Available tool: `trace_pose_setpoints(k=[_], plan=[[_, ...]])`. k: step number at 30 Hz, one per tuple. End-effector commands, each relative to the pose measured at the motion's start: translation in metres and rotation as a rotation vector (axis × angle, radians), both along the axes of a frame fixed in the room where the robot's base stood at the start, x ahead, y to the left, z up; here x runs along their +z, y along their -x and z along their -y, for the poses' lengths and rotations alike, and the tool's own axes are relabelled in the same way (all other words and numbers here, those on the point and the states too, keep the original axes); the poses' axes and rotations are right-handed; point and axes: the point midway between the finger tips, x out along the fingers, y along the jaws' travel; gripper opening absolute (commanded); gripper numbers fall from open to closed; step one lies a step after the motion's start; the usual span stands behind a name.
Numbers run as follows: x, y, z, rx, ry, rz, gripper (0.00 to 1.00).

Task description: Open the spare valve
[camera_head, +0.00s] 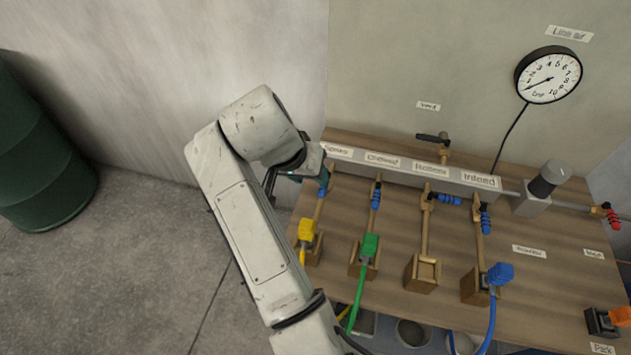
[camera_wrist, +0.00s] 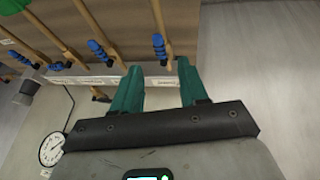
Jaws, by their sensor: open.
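The spare valve sits at the left end of the grey manifold (camera_head: 410,172), below the "Spare" label (camera_head: 336,150). Its blue lever (camera_wrist: 159,45) shows in the wrist view, lying roughly along its brown pipe (camera_wrist: 159,15). In the head view my gripper and arm cover most of this valve. My gripper (camera_wrist: 158,66) is open, its two teal fingers on either side of the line to the lever. The lever appears just beyond the fingertips, with nothing held; contact cannot be told.
Neighbouring blue levers (camera_head: 376,196) stand close by to the right; the third lever (camera_head: 447,199) lies crosswise. A yellow plug (camera_head: 306,230) and green plug (camera_head: 369,246) sit on pipe ends below. A vent lever (camera_head: 432,138) and gauge (camera_head: 548,75) are behind. Free floor lies left.

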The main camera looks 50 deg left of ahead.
Motion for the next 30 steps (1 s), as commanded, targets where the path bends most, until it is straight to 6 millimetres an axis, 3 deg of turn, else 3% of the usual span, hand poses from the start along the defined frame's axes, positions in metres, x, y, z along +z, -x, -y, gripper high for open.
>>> trace_pose_setpoints(k=[3, 9, 30], plan=[[0.016, 0.008, 0.000, 0.000, -0.002, 0.001, 0.43], [0.029, 0.014, 0.002, -0.001, 0.000, 0.000, 0.43], [0.031, 0.014, 0.002, -0.001, 0.000, 0.000, 0.43]])
